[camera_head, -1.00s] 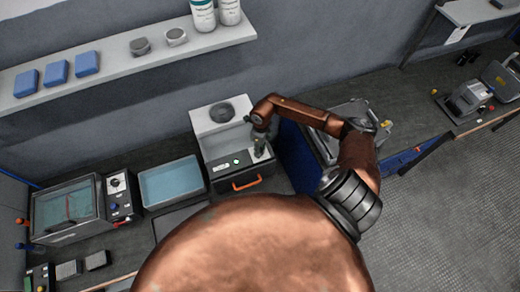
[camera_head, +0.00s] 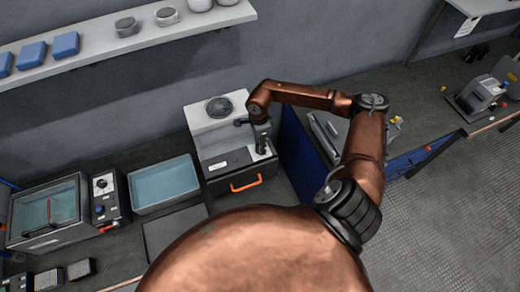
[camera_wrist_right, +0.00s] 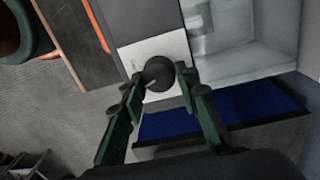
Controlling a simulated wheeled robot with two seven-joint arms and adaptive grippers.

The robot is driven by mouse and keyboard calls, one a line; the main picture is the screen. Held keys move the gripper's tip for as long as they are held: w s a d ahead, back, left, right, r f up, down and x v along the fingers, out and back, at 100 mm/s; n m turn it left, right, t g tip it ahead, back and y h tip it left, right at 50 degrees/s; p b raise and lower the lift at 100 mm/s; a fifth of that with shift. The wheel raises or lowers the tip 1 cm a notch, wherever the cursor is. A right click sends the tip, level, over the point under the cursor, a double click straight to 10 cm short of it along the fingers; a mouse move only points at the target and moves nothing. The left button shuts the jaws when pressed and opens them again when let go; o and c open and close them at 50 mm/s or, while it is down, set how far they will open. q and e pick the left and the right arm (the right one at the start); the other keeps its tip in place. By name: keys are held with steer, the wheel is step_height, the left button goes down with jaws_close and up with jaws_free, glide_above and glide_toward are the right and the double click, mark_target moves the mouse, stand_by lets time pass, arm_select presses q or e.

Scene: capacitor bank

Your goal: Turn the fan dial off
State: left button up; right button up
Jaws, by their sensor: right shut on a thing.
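The fan unit (camera_head: 195,118) is a light grey box with a round dark fan grille (camera_head: 218,107) on top and a dark front with an orange handle. The fan dial (camera_wrist_right: 158,73) is a dark round knob on a white plate, seen in the right wrist view. My right gripper (camera_head: 262,147) reaches down to the front right of the unit. Its two fingers stand on either side of the dial in the right wrist view (camera_wrist_right: 160,84), shut on it. In the head view the gripper hides the dial. My left gripper is not in view.
A blue-lined tray (camera_head: 165,184) and a glass-topped box with a control panel (camera_head: 105,195) stand left of the unit. A blue panel (camera_head: 297,148) is close on its right. A shelf (camera_head: 130,38) runs along the wall above.

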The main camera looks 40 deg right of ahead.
steer(key=shift+w+n+b, duration=0.1)
steer(key=shift+n+b, duration=1.1)
steer(key=shift+n, duration=0.2)
steer(key=o, duration=1.2)
steer(key=shift+c, duration=0.2)
steer(key=shift+r, duration=0.15)
step_height(320, 180, up, 12)
steer(key=shift+w, duration=0.35)
steer(key=shift+d, duration=0.1)
